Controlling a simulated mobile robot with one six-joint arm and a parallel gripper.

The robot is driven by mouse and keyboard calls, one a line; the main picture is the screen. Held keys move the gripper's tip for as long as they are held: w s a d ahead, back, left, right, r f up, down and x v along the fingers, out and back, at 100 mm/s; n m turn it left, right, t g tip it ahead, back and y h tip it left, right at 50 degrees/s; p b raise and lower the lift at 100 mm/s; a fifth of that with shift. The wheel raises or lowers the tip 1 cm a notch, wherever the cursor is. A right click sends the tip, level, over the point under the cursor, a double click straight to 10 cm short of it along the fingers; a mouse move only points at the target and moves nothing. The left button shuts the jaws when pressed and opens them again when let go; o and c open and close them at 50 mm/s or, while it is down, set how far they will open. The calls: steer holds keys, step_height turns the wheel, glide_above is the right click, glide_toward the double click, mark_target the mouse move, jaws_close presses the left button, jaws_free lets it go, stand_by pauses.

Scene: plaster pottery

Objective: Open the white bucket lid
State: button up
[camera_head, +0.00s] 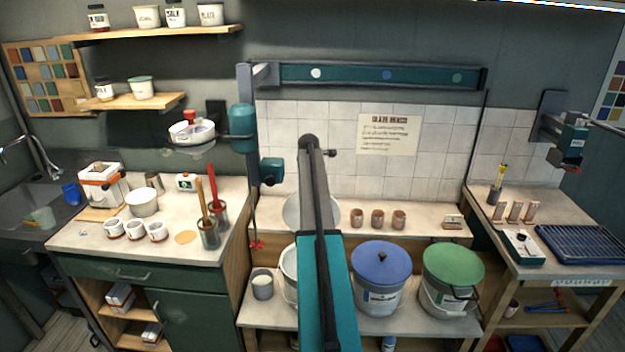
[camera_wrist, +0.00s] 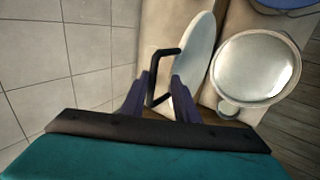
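The white lid (camera_wrist: 198,58) is off the white bucket (camera_wrist: 256,68) and stands tilted on its edge beside it, seen nearly edge-on in the wrist view. Its black handle (camera_wrist: 153,80) faces left. My gripper (camera_wrist: 161,96) has its two purple fingers on either side of the handle's lower part; whether they press on it is unclear. The bucket's round mouth is uncovered and shows pale contents. In the head view the lid (camera_head: 297,212) is partly hidden behind my arm, above and behind the bucket (camera_head: 288,273). My gripper is hidden there.
A blue-lidded bucket (camera_head: 381,266) and a green-lidded bucket (camera_head: 452,278) stand right of the white one. A small grey cup (camera_head: 262,287) is at its left. Several brown cups (camera_head: 377,219) sit on the back ledge. A tiled wall (camera_head: 440,150) rises behind.

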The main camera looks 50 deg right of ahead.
steer(key=b+v, duration=0.4)
steer(key=v, duration=0.9)
steer(key=shift+b, duration=0.4)
